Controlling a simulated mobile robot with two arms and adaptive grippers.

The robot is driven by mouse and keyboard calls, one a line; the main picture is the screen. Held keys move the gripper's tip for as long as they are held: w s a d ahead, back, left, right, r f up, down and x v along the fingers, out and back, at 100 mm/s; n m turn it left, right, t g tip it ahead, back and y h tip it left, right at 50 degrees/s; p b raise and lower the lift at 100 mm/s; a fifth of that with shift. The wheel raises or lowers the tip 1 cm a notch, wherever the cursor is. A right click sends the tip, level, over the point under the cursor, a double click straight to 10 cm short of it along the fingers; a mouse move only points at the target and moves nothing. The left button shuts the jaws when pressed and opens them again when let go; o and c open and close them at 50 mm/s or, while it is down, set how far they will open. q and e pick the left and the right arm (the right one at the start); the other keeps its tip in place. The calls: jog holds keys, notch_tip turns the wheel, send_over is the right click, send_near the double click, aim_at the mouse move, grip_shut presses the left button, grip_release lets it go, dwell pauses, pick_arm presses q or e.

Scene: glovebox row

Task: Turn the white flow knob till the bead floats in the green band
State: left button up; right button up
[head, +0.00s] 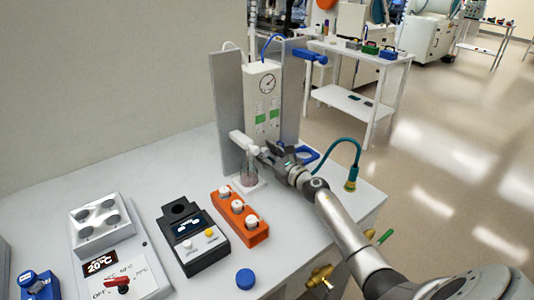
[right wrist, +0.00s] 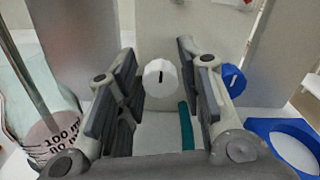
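The white flow knob (right wrist: 160,78), with a dark line on its face, shows in the right wrist view on the front of the panel. My right gripper (head: 274,151) is open, with its fingers on either side of the knob and gaps on both sides. In the head view the gripper hides the knob. The white panel (head: 253,84) carries a round gauge and green bands (head: 260,118) on its flow tubes. The bead is too small to make out. A blue knob (right wrist: 233,80) sits right of the white one, behind the right finger. My left gripper is not in view.
A flask (head: 249,179) stands close left of my right gripper. A blue ring (right wrist: 285,140) lies to the right. An orange rack (head: 239,217) with white-capped vials, a black instrument (head: 192,240) and a blue cap (head: 245,279) stand nearer on the bench. A teal hose (head: 347,142) arches at right.

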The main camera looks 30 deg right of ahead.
jog(key=c, duration=0.7)
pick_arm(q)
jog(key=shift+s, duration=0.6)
pick_arm(e)
jog(key=shift+c, duration=0.2)
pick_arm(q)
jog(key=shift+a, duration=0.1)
pick_arm(e)
jog(key=shift+m, duration=0.4)
jog(key=m, duration=0.2)
jog(key=shift+m, duration=0.4)
jog(key=m, duration=0.5)
jog(key=shift+d+p, duration=0.1)
jog(key=shift+p, duration=0.25)
jog(key=m, duration=0.5)
jog(key=shift+p, duration=0.3)
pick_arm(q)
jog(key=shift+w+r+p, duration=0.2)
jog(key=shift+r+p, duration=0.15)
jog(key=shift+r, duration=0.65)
pick_arm(e)
jog(key=m, duration=0.4)
jog(key=shift+f, duration=0.15)
jog(key=shift+m, duration=0.3)
